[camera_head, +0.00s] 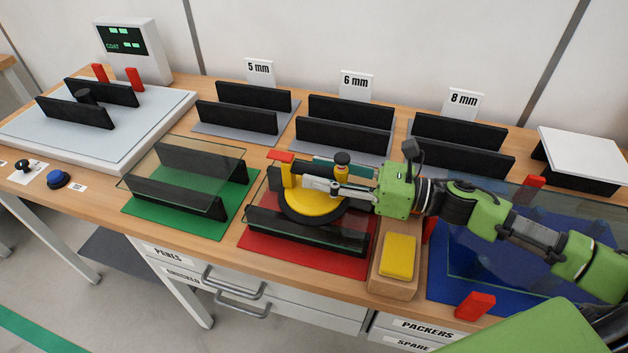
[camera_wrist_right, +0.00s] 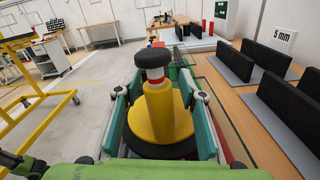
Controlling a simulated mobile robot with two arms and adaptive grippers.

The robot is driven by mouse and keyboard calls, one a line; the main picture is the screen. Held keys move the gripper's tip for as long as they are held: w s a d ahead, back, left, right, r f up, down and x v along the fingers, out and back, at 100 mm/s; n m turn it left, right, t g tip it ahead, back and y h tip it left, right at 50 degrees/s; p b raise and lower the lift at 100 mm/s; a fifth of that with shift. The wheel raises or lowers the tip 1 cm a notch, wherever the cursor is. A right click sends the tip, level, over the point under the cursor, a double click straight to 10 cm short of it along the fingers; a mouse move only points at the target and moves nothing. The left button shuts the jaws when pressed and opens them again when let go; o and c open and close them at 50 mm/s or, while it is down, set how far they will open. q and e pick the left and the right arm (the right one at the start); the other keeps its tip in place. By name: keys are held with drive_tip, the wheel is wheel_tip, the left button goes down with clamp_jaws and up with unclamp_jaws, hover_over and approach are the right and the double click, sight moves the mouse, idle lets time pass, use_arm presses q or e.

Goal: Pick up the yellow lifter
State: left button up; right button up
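The yellow lifter (camera_head: 312,203) has a round yellow disc with a black rim, an upright post with a dark knob, and a red-topped part at its left. It is at the red rack; I cannot tell whether its disc touches the glass there. My right gripper (camera_head: 338,180) reaches in from the right, its fingers on either side of the post. In the right wrist view the lifter's yellow post (camera_wrist_right: 160,112) stands between the spread fingers of the gripper (camera_wrist_right: 158,105), with visible gaps on both sides. The left gripper is not in view.
The red mat (camera_head: 265,248) with black rails lies beneath. A green mat (camera_head: 150,222) with a glass pane is left, a wooden block with a yellow pad (camera_head: 398,256) right, and a blue mat (camera_head: 440,285) farther right. Black racks (camera_head: 345,137) line the back.

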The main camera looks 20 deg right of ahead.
drive_tip(key=shift+p+x, duration=0.3)
drive_tip(key=shift+x, duration=0.6)
drive_tip(key=shift+w+a, duration=0.15)
drive_tip(key=shift+a, duration=0.05)
clamp_jaws()
drive_tip(key=shift+r, duration=0.15)
drive_tip(key=shift+r, duration=0.1)
